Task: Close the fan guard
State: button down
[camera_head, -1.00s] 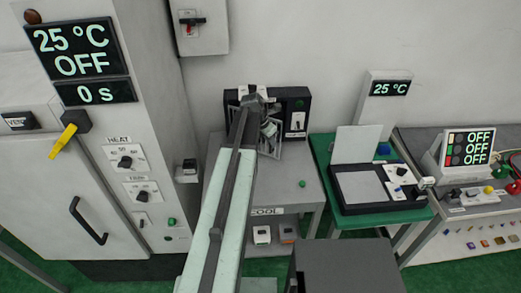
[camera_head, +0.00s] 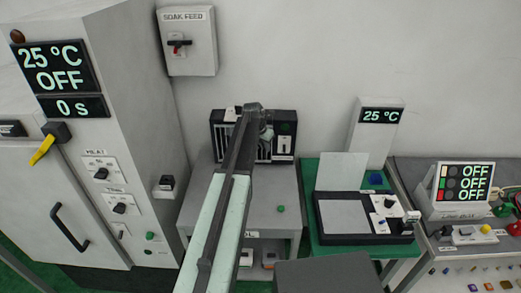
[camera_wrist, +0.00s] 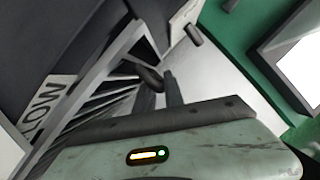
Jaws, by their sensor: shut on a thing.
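The fan unit (camera_head: 222,115) is a dark box at the back of the grey table. Its pale barred guard (camera_head: 229,143) stands across or very close to the box's front in the head view, partly hidden by my arm. I cannot tell whether it is flush. In the wrist view the guard (camera_wrist: 80,95) shows as a light frame with dark slats at left. My gripper (camera_head: 265,128) is at the guard, right of its middle. In the wrist view its dark fingers (camera_wrist: 162,85) are shut at the guard's edge; the gripped part is mostly hidden.
A switch plate (camera_head: 284,146) is on the unit's right. A tall oven cabinet (camera_head: 130,60) stands left, and a green table (camera_head: 308,210) with an open-lidded device (camera_head: 345,215) stands right.

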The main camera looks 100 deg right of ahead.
jog(key=shift+s+d, duration=0.1)
jog(key=shift+s, duration=0.1)
jog(key=c, duration=1.5)
grip_release()
jog(key=shift+w, duration=0.1)
jog(key=shift+w, duration=0.1)
jog(key=shift+r+p, duration=0.25)
jog(key=shift+p, duration=0.05)
jog(key=p+v, duration=0.6)
jog(key=v, duration=0.1)
jog(key=shift+r+p, duration=0.1)
jog(key=shift+p, duration=0.25)
